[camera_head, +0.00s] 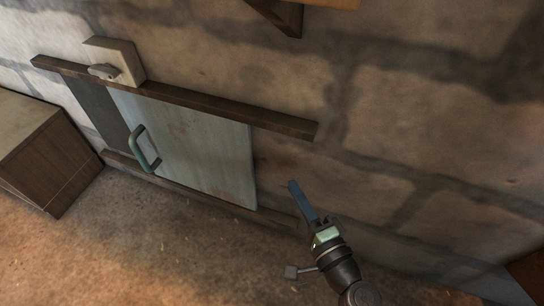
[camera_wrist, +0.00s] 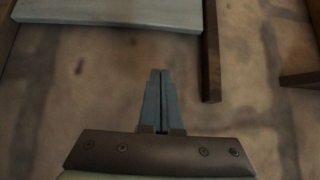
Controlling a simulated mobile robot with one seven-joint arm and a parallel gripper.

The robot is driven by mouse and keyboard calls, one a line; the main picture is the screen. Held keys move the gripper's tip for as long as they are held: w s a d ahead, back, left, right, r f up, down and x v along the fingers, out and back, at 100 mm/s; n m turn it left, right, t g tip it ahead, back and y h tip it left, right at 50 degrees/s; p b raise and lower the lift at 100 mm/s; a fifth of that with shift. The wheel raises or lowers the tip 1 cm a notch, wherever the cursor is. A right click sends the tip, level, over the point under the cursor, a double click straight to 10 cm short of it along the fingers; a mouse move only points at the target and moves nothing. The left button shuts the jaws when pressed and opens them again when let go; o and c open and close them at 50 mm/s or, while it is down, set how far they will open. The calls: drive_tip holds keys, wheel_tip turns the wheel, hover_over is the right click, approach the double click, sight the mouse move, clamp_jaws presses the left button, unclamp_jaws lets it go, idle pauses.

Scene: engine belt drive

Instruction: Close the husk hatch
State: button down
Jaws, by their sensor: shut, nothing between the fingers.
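The husk hatch is a pale blue-grey sliding panel (camera_head: 195,145) on the stone wall, between an upper dark wooden rail (camera_head: 220,107) and a lower rail (camera_head: 170,180). A green bar handle (camera_head: 143,149) stands near its left edge. A dark strip (camera_head: 98,108) shows left of the panel. My gripper (camera_head: 293,185) is shut and empty, to the right of the panel and apart from it. In the wrist view, my shut fingers (camera_wrist: 160,75) point toward the panel's edge (camera_wrist: 110,14), with bare wall between. The upper rail's end (camera_wrist: 211,85) is to their right.
A pale block with a grey latch-like piece (camera_head: 118,62) sits on the upper rail. A wooden box (camera_head: 45,160) stands at the left. A wooden bracket (camera_head: 283,15) juts from the wall above. Open floor (camera_head: 150,250) lies in front of the hatch.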

drive_tip(key=b+x, duration=0.3)
drive_tip(key=x, duration=0.6)
drive_tip(key=shift+w+a+f, duration=0.1)
drive_tip(key=shift+a, duration=0.1)
drive_tip(key=a, duration=0.1)
drive_tip(key=w+a+b, duration=0.1)
drive_tip(key=a, duration=0.1)
drive_tip(key=shift+w, duration=0.15)
drive_tip(key=shift+w+a, duration=0.15)
drive_tip(key=shift+a, duration=0.25)
